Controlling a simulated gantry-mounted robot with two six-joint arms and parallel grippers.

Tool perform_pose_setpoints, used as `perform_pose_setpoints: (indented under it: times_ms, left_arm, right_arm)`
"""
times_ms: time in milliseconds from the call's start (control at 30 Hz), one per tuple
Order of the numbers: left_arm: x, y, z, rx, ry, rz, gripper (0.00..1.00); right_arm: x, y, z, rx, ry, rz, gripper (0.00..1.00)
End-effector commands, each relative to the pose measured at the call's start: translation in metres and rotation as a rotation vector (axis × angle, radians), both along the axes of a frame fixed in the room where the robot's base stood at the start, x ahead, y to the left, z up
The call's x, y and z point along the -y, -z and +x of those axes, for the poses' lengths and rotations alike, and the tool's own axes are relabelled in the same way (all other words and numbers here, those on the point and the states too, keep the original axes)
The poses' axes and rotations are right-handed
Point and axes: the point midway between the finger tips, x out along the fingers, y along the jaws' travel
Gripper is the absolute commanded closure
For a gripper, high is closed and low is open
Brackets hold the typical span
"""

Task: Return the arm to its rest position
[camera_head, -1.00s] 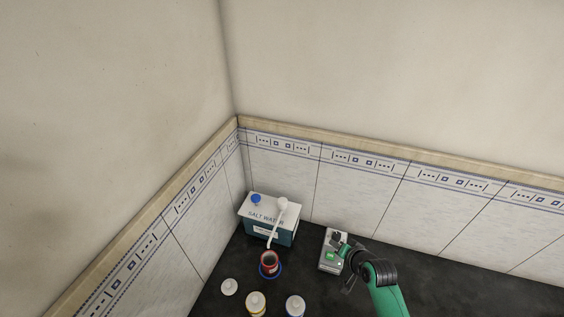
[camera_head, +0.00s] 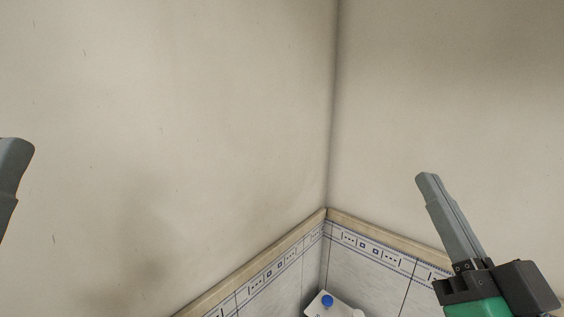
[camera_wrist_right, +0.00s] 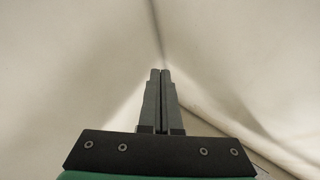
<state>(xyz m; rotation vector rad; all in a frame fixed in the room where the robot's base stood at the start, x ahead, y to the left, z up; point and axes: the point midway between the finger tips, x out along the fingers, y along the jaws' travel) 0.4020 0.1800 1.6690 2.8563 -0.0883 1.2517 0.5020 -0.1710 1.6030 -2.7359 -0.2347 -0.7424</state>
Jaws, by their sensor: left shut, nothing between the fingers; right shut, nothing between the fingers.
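My right gripper (camera_head: 428,180) is raised in front of the plain wall at the right of the head view, pointing up. Its grey fingers are closed together with nothing between them. The right wrist view shows the same gripper (camera_wrist_right: 160,74) with its two fingers side by side and touching, aimed at a wall corner. My left gripper (camera_head: 14,160) shows only as a grey finger end at the left edge of the head view. It holds nothing that I can see, and the rest of it is out of frame.
The top of the white salt water box (camera_head: 318,306) with a blue knob (camera_head: 327,300) shows at the bottom edge, below both grippers. The tiled wall band (camera_head: 350,262) meets at the room corner. The bench top is out of view.

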Motion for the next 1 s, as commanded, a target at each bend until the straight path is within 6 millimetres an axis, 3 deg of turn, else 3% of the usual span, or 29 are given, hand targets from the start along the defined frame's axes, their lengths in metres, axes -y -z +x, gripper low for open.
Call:
perform_pose_setpoints:
  times_ms: [33,167,200,233,300,533,667,1000]
  left_arm:
    - [0.0,0.0,0.0,0.0,0.0,0.0,1.0]
    - [0.0,0.0,0.0,0.0,0.0,0.0,1.0]
    - [0.0,0.0,0.0,0.0,0.0,0.0,1.0]
    - [0.0,-0.033,0.001,-0.003,0.0,0.0,1.0]
    - [0.0,-0.065,0.0,0.001,0.0,0.0,1.0]
    - [0.0,-0.145,0.0,0.001,0.0,0.0,1.0]
    - [0.0,-0.163,0.0,0.0,0.0,0.0,1.0]
    - [0.0,-0.159,0.0,-0.001,0.0,0.0,1.0]
  right_arm:
    - [-0.001,-0.025,-0.027,0.088,0.02,-0.025,1.0]
    - [0.007,-0.067,-0.102,0.3,0.146,-0.129,1.0]
    - [0.008,-0.068,-0.105,0.312,0.229,-0.217,1.0]
    - [0.008,-0.101,-0.102,0.307,0.218,-0.207,1.0]
    - [0.008,-0.132,-0.101,0.304,0.213,-0.203,1.0]
    - [0.008,-0.211,-0.1,0.301,0.212,-0.202,1.0]
    - [0.008,-0.229,-0.1,0.3,0.211,-0.201,1.0]
    - [0.008,-0.225,-0.1,0.299,0.211,-0.2,1.0]
